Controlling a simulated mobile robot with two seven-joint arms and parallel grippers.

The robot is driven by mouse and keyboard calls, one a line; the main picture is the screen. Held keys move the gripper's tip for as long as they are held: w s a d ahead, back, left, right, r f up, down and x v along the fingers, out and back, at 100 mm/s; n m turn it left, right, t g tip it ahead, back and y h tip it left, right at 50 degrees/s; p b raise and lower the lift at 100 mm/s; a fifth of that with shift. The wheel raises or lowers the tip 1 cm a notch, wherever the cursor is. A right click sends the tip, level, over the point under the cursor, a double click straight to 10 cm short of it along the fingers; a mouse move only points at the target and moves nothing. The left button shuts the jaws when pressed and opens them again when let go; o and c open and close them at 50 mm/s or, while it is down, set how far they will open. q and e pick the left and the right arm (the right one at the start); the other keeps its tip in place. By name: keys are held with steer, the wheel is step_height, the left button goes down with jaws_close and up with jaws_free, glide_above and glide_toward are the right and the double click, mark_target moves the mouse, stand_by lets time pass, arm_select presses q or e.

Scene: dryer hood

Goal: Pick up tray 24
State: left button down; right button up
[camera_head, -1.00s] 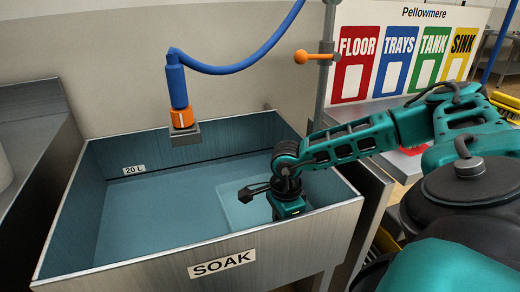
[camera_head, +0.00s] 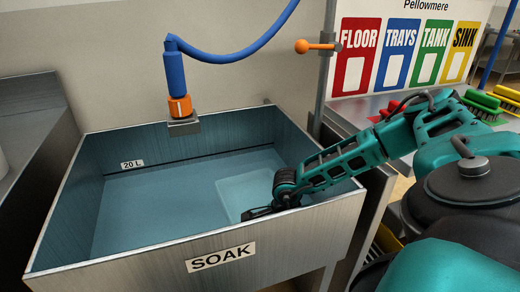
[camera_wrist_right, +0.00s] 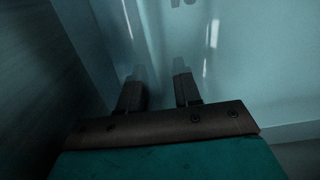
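A pale, see-through square shape, probably the tray (camera_head: 245,187), lies in the water of the soak sink (camera_head: 110,262), at its right side. In the right wrist view a pale blue surface (camera_wrist_right: 245,75) fills much of the picture, with part of a dark marking cut off at the top edge; I cannot read it. My right gripper (camera_head: 258,212) is low inside the sink, at the tray's near edge and partly hidden by the front wall. In the wrist view its two fingers (camera_wrist_right: 160,82) stand apart, with no firm hold visible. My left gripper is out of view.
An orange-tipped blue hose nozzle (camera_head: 180,106) hangs over the back of the sink. A post with an orange lever (camera_head: 318,46) stands behind. Red and green brushes (camera_head: 488,101) lie on the counter at the right. The sink's left half is clear.

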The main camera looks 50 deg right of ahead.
jaws_close()
stand_by(0.5)
steer(key=shift+r, duration=0.15)
